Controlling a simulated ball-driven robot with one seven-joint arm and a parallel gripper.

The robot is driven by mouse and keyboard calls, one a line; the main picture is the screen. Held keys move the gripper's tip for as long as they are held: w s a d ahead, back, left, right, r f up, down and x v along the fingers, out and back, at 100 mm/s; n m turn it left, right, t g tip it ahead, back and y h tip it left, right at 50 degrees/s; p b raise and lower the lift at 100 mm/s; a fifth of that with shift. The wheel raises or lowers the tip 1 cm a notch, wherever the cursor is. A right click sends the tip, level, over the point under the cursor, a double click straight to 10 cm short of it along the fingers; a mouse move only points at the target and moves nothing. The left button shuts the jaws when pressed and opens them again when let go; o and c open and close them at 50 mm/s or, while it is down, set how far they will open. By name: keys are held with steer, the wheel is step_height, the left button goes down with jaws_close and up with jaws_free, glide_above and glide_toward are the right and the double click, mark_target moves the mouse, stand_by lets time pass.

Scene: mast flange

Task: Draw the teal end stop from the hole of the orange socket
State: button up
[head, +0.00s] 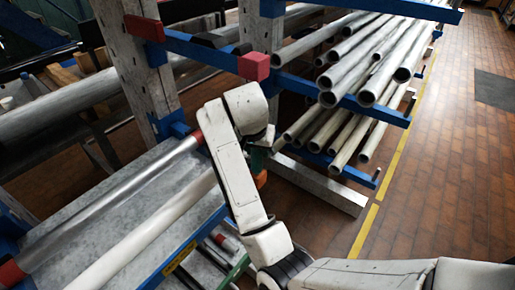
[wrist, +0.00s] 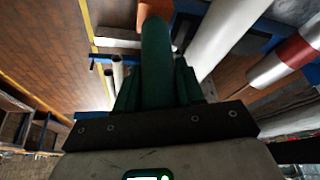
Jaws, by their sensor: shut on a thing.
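My gripper (wrist: 157,78) is shut on the teal end stop (wrist: 156,48), a dark green cylinder that reaches forward between the fingers in the wrist view. The orange socket (wrist: 153,9) shows at the top edge, right at the far end of the end stop. I cannot tell how much of the end stop is inside the hole, which is hidden. In the head view the orange socket (head: 261,179) is partly seen beside my arm, with a bit of my dark green gripper (head: 257,158) just above it. My arm hides most of both.
A blue rack (head: 385,113) with several metal pipes stands at the back right. A pale beam (head: 318,185) lies low to the right. Long pipes with red ends (head: 10,272) lie at left. The brick floor (head: 440,190) at right is clear.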

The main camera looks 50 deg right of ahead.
steer(key=shift+r+p, duration=3)
steer(key=shift+r, duration=0.1)
steer(key=shift+f, duration=0.15)
